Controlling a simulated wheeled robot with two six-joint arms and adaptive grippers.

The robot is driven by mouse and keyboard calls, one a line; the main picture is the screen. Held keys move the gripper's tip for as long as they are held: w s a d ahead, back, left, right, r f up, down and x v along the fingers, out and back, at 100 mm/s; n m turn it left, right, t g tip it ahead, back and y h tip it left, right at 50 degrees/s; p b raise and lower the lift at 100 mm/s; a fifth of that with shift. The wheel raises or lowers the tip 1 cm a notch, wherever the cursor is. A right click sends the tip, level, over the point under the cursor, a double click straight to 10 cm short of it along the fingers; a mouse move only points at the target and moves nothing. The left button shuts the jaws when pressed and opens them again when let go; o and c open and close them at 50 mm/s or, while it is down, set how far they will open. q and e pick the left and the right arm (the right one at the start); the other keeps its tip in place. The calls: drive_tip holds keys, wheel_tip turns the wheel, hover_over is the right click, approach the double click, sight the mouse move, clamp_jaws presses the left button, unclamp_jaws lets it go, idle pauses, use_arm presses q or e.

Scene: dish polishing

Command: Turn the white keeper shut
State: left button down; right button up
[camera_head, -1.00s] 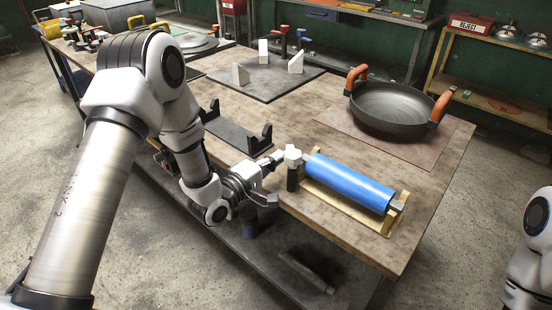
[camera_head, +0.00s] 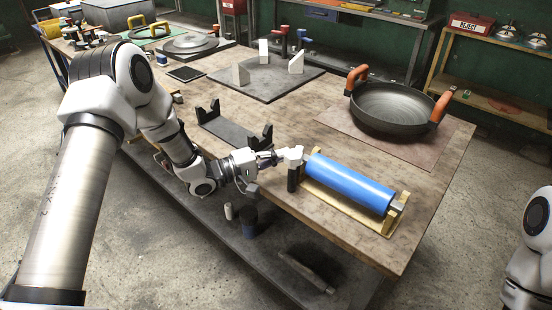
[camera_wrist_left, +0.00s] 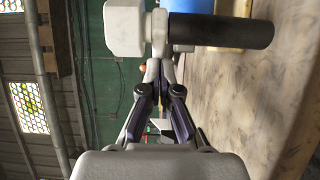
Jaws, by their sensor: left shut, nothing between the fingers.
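The white keeper (camera_head: 293,153) is a white block on top of a short black post (camera_head: 292,179), at the near left end of a blue roller (camera_head: 350,184). My left gripper (camera_head: 277,157) is shut and empty, its fingertips at the keeper's left side. In the left wrist view the joined fingertips (camera_wrist_left: 158,69) are right by the keeper's narrow white neck, beside the white block (camera_wrist_left: 125,28). I cannot tell if they touch it. The black post (camera_wrist_left: 225,31) extends right there. My right gripper is out of view.
The roller lies in a yellowish cradle (camera_head: 340,207) near the table's front edge. A black stand (camera_head: 233,131) is to the left. A dark pan (camera_head: 393,106) with orange handles sits behind on a brown mat. Bare tabletop lies between the stand and the pan.

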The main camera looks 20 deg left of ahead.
use_arm(q)
drive_tip(key=g, duration=0.1)
drive_tip(key=m+g+h, duration=0.2)
drive_tip(key=shift+w+d, duration=0.3)
drive_tip(key=shift+w, duration=0.1)
drive_tip(key=shift+w+d+m+p, duration=0.1)
drive_tip(key=shift+d+m+p, duration=0.15)
drive_tip(key=shift+m+p, duration=0.1)
